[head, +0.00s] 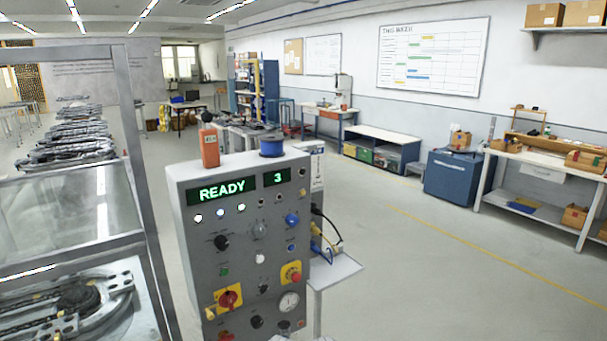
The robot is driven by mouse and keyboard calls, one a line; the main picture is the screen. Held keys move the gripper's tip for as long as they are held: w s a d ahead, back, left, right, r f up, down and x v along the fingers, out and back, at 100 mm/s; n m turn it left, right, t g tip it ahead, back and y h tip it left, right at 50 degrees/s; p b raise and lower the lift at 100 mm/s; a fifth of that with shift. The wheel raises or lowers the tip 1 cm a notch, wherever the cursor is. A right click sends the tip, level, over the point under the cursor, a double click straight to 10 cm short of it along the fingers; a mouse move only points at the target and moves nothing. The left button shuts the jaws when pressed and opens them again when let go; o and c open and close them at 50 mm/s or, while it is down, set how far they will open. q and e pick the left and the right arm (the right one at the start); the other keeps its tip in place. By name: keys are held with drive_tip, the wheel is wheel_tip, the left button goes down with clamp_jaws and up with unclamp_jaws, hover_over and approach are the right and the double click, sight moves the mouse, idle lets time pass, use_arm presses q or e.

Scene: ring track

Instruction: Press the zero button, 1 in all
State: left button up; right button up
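A grey control cabinet (190,262) stands in the middle foreground of the head view. Its left display (222,191) reads READY in green and its right display (277,177) reads 3. Below are several lamps, knobs and buttons, among them a blue knob (292,220), a white button (260,258), a small green button (224,272) and a small blue button (291,248). Their labels are too small to read, so I cannot tell which is the zero button. Neither of my grippers is in view.
A red rotary switch (229,298) and a red mushroom button (293,276) sit on yellow plates. An orange bottle (209,147) and a blue spool (271,148) stand on top. A side shelf (336,270) juts out right. A framed glass enclosure is left; open floor (430,285) lies right.

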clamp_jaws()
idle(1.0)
